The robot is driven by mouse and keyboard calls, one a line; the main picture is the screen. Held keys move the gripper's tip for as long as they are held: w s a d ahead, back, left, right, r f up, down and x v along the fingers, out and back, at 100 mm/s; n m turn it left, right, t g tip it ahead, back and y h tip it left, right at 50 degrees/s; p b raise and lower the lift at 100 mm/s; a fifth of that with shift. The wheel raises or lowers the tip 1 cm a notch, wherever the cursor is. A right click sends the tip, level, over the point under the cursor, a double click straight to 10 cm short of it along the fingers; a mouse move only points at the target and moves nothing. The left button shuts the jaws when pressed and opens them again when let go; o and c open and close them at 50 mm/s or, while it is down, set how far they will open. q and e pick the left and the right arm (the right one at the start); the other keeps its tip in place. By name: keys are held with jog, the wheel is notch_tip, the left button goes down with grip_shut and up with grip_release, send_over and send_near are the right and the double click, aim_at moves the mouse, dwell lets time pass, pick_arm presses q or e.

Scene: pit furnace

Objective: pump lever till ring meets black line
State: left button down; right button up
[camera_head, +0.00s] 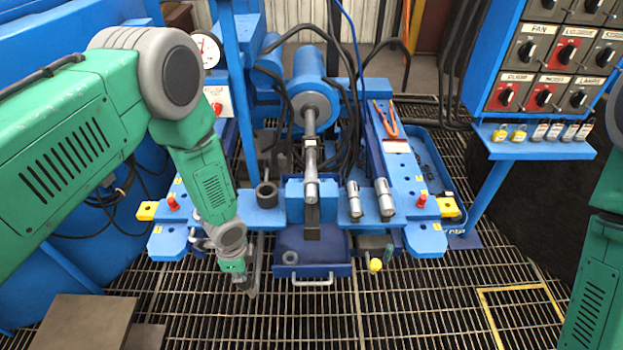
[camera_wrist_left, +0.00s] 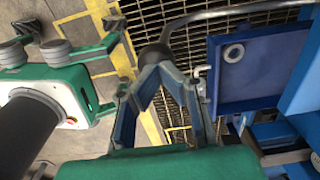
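The lever is a bent grey rod (camera_wrist_left: 240,13) with a dark grip (camera_wrist_left: 155,57). In the left wrist view the grip sits between the tips of my left gripper (camera_wrist_left: 160,78), which look closed around it. In the head view my left gripper (camera_head: 246,284) is low, just left of the blue tray, and mostly hides the lever. A steel rod (camera_head: 311,150) with a collar runs forward from the blue cylinder (camera_head: 309,85) over the bench. I cannot make out the black line or tell which ring is meant. My right gripper is out of view.
The blue tray (camera_head: 312,270) holds a small grey ring (camera_head: 290,257) and lies close right of my gripper. A dial gauge (camera_head: 206,51) stands at the upper left. A switch panel (camera_head: 553,60) is at the right. Open grating floor (camera_head: 420,310) lies in front.

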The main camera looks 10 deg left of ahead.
pick_arm(q)
jog(key=shift+s+d+f+b, duration=0.15)
jog(key=shift+f+b, duration=0.25)
jog(key=shift+f, duration=0.3)
jog(key=shift+s+a+f+b, duration=0.15)
jog(key=shift+f+b, duration=0.25)
jog(key=shift+f, duration=0.25)
notch_tip(320, 180, up, 11)
jog(key=w+p, duration=0.2)
jog(key=p, duration=0.5)
jog(key=shift+w+a, duration=0.25)
jog(key=shift+w, duration=0.05)
jog(key=shift+f, duration=0.1)
notch_tip(320, 180, up, 5)
jog(key=p, duration=0.4)
